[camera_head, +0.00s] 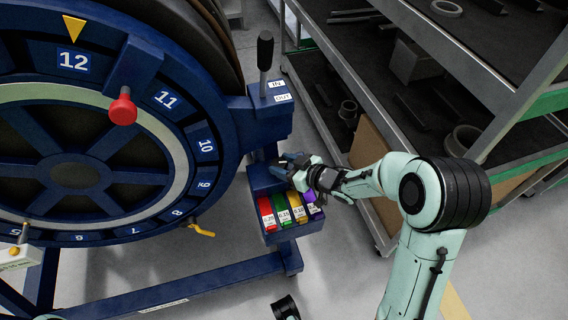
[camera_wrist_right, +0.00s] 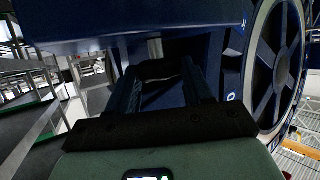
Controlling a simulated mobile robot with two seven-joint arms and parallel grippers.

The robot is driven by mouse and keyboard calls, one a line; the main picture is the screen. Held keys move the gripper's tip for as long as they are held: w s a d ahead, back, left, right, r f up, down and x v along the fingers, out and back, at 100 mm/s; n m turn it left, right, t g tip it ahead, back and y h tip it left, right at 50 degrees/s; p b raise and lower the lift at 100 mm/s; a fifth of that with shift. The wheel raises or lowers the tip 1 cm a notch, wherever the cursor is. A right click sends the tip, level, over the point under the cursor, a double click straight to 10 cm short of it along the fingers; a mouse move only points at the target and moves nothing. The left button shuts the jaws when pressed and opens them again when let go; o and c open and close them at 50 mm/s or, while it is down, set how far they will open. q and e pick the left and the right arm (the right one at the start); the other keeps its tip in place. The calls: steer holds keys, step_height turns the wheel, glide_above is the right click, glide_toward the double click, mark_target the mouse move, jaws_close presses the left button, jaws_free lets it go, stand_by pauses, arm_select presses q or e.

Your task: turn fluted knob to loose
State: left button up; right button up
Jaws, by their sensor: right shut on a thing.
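My right gripper (camera_head: 285,165) reaches in from the right to the blue post beside the big wheel, below the lever box and just above the coloured tray. In the right wrist view its two fingers (camera_wrist_right: 160,82) close on a dark, rounded knob (camera_wrist_right: 158,70) under a blue housing (camera_wrist_right: 130,22). I take this to be the fluted knob; its flutes and any loose mark are too dark to make out. In the head view the gripper and the post hide the knob. I cannot make out my left gripper.
The blue numbered wheel (camera_head: 75,160) with a red knob (camera_head: 123,110) fills the left. A black lever (camera_head: 265,50) rises from a box labelled IN and OUT. A tray of coloured gauges (camera_head: 283,208) sits just below my gripper. Metal shelving (camera_head: 350,80) stands close on the right.

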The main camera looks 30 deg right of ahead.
steer(key=n+g+y+p, duration=0.1)
steer(key=p, duration=0.1)
steer(key=n+y+p, duration=0.2)
steer(key=shift+w+d+r+g, duration=0.1)
steer(key=shift+w+d+g, duration=0.05)
steer(key=shift+d+g, duration=0.25)
arm_select(q)
steer(key=shift+g, duration=0.5)
steer(key=shift+s+r+p, duration=0.35)
steer(key=shift+r+p, duration=0.05)
steer(key=shift+r, duration=0.5)
steer(key=shift+s+r+p, duration=0.4)
steer(key=shift+r+p, duration=0.05)
steer(key=shift+r, duration=0.5)
steer(key=shift+s+r+p, duration=0.35)
steer(key=shift+r+p, duration=0.05)
steer(key=shift+r, duration=0.5)
arm_select(e)
steer(key=shift+w+n+g+y, duration=0.1)
steer(key=shift+n+g+y, duration=0.7)
steer(key=shift+n+y, duration=0.25)
steer(key=o, duration=1)
arm_select(q)
steer(key=shift+w+r+p, duration=0.1)
steer(key=shift+r+p, duration=0.25)
steer(key=shift+r, duration=0.05)
arm_select(e)
steer(key=v, duration=1.3)
steer(key=shift+d, duration=0.15)
